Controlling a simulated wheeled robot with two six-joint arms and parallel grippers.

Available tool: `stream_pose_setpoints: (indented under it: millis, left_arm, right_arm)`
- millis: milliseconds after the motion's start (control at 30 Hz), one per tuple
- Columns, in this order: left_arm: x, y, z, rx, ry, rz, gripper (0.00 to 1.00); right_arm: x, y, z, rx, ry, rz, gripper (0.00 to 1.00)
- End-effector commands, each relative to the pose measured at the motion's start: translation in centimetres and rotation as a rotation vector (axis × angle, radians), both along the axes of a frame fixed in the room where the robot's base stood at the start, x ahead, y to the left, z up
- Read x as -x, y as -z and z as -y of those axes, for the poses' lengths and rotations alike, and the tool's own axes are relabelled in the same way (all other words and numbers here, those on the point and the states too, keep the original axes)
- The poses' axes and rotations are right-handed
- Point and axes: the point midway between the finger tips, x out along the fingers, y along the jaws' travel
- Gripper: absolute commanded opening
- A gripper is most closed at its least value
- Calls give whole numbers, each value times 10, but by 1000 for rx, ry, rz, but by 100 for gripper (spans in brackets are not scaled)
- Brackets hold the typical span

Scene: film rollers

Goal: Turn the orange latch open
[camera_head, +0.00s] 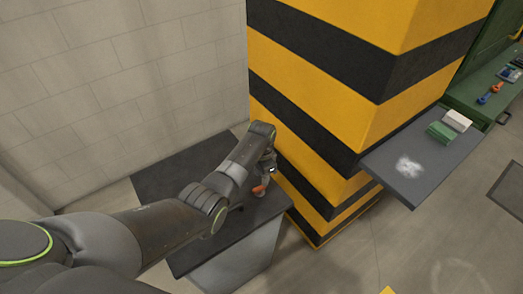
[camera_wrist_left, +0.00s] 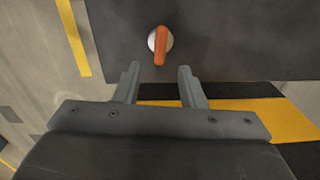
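The orange latch (camera_wrist_left: 160,45) sits on a pale round base on a dark flat surface. In the head view the latch (camera_head: 260,190) shows as a small orange spot by the end of my left arm. My left gripper (camera_wrist_left: 158,70) is open, with nothing between its fingers. In the head view my left gripper (camera_head: 267,172) is partly hidden by its own wrist. My right gripper is not in view.
The dark-topped cabinet (camera_head: 165,187) stands against a pale block wall. A yellow and black striped pillar (camera_head: 325,110) rises close to the right of my left gripper. A grey shelf (camera_head: 385,160) with green and white blocks juts out at the right. Open floor lies at lower right.

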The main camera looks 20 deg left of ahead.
Motion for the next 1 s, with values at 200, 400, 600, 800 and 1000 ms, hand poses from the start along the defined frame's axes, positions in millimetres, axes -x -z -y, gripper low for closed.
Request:
stream_pose_setpoints:
  millis: [200,400,600,800,1000]
  left_arm:
    - [-1,-42,0,0,0,6,36]
    - [-1,-81,0,0,0,4,36]
    - [-1,-109,0,0,0,3,36]
    - [0,-118,-1,-1,-1,1,36]
    - [0,-119,-1,-1,-1,1,36]
  right_arm:
    - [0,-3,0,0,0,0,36]
    - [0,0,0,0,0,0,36]
    - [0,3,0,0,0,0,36]
    - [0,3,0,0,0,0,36]
    - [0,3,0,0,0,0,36]
